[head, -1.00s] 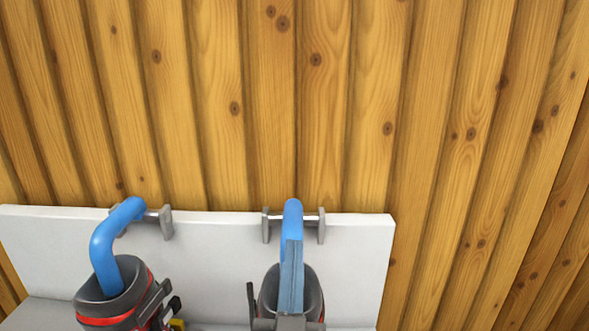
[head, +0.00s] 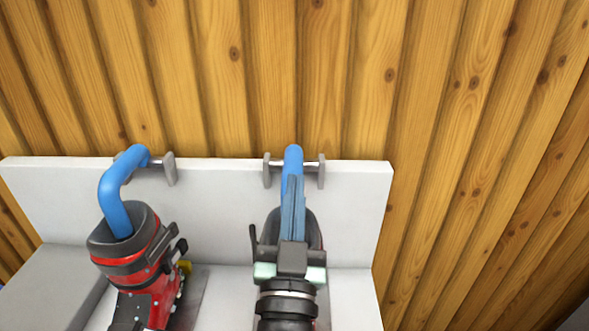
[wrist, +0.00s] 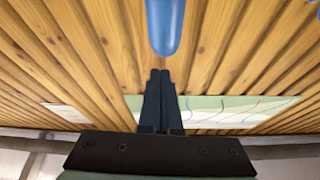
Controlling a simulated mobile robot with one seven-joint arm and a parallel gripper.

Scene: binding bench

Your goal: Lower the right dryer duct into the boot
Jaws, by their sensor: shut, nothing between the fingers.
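The right dryer duct (head: 293,160) is a blue tube at the bar of the right bracket on the white panel. Its lower part is hidden behind my gripper (head: 292,180), so I cannot tell whether it reaches into the boot. The right boot (head: 272,228) is dark with some red and sits mostly hidden behind my gripper. My gripper is shut and empty, its fingers pointing up in front of the duct. In the wrist view the closed fingertips (wrist: 160,74) lie just below the rounded blue end of a duct (wrist: 165,30), with a narrow gap in the picture.
The left duct (head: 112,195) bends down into the left boot (head: 125,255), red and grey with buckles, close at left. A white back panel (head: 215,190) stands behind both boots against a wooden wall (head: 440,100). A grey block (head: 60,285) lies at lower left.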

